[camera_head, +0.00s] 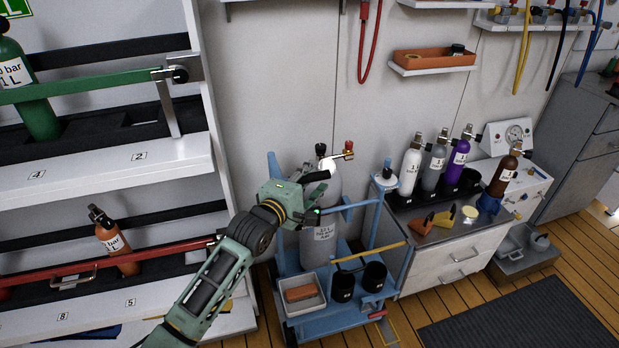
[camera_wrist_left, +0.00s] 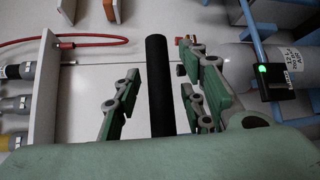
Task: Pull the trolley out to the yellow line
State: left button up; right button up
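The blue trolley (camera_head: 335,322) stands against the wall between the shelf rack and the grey cabinet. It carries a tall grey cylinder (camera_head: 320,245), a small tray (camera_head: 302,294) and two black cups. My left gripper (camera_head: 312,190) is at the trolley's upper left, by a black grip (camera_head: 318,176). In the left wrist view the green fingers (camera_wrist_left: 160,105) are open, with the black bar (camera_wrist_left: 160,75) between them and gaps showing on both sides. A black box with a green light (camera_wrist_left: 272,82) is beside the cylinder. A yellow strip (camera_head: 390,333) shows on the floor by the trolley's front right.
The rack (camera_head: 110,180) with green and orange cylinders is close on the left. The cabinet (camera_head: 455,260) with several small bottles is close on the right. A dark mat (camera_head: 530,325) lies on the wooden floor at lower right. A red hose (camera_head: 370,45) hangs on the wall.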

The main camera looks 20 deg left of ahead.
pick_arm(q)
grip_shut()
dwell(0.6)
